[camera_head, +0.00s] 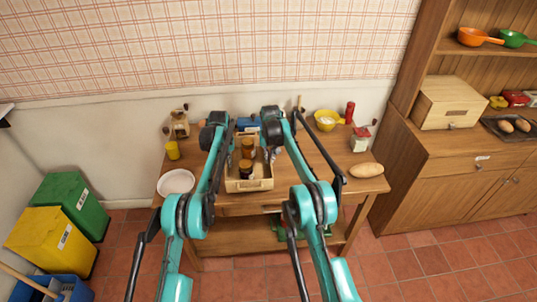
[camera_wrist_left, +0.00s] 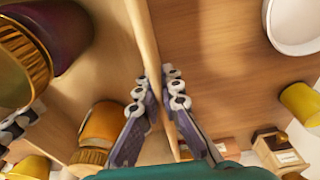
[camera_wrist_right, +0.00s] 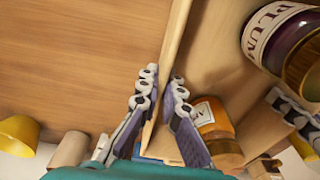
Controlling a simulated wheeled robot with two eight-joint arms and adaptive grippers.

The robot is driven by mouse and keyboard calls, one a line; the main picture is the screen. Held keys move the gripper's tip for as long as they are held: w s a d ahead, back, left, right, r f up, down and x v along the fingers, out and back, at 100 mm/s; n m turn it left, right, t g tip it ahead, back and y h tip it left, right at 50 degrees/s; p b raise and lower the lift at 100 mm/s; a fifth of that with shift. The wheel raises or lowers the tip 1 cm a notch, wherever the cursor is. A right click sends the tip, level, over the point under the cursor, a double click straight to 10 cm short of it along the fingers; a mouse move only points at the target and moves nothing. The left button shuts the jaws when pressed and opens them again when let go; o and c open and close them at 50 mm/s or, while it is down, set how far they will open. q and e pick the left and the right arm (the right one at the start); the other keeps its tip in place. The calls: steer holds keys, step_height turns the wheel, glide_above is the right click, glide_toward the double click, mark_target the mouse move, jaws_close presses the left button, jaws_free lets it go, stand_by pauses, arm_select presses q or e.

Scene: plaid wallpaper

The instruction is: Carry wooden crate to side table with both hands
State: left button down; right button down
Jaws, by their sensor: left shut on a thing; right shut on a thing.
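The wooden crate (camera_head: 262,184) is at the middle of the wooden table (camera_head: 325,178), with dark and orange jars (camera_head: 246,168) inside it. I cannot tell whether its base touches the tabletop. My left gripper (camera_wrist_left: 160,90) is shut on the crate's left wall (camera_wrist_left: 146,45), with one finger on each side of it. My right gripper (camera_wrist_right: 163,88) is shut on the right wall (camera_wrist_right: 178,35) in the same way. In the head view the arms partly hide both grippers. I cannot tell which piece of furniture is the side table.
A white plate (camera_head: 176,182) and yellow cup (camera_head: 173,150) stand left of the crate. A yellow bowl (camera_head: 327,120), red-lidded jar (camera_head: 360,139) and loaf (camera_head: 366,170) are right. A wooden cabinet (camera_head: 450,170) stands at right; green (camera_head: 75,203) and yellow bins (camera_head: 50,240) stand at left.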

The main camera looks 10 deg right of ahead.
arm_select(q)
steer(key=shift+f, duration=0.15)
arm_select(e)
steer(key=shift+f, duration=0.15)
